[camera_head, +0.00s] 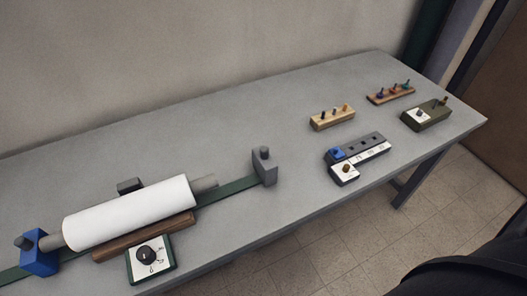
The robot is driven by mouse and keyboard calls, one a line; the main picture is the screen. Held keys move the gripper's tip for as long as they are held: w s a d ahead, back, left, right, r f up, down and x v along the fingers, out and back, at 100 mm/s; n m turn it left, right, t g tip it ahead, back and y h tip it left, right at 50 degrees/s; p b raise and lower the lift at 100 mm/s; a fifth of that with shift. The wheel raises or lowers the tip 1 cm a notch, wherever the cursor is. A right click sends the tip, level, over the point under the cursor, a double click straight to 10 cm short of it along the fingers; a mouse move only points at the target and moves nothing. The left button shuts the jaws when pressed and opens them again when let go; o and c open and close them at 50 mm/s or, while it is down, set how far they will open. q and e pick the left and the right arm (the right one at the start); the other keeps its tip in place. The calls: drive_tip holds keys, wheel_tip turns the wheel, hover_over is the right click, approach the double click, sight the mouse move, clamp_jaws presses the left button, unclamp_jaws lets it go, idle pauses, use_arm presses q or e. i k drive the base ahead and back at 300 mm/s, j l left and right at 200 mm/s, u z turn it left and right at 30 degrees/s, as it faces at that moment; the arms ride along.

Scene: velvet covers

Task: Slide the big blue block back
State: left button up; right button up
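The big blue block (39,258) stands on a dark green rail (232,190) at the far left of the grey table. It has a dark grey knob on its left side. A white roll (130,212) on a grey shaft lies beside the block. The shaft's left end is right at the block; I cannot tell whether it enters it. The shaft's right end (207,184) stops short of a grey end block (264,168) on the same rail. Neither of my grippers is in view.
A wooden bar (143,237) and a dial box (151,258) sit in front of the roll; a small dark block (130,186) is behind. To the right are a grey panel with a small blue piece (337,154), two peg racks (331,118) (391,93) and an olive box (427,115).

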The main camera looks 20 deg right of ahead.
sight(32, 260)
drive_tip(key=u, duration=1.3)
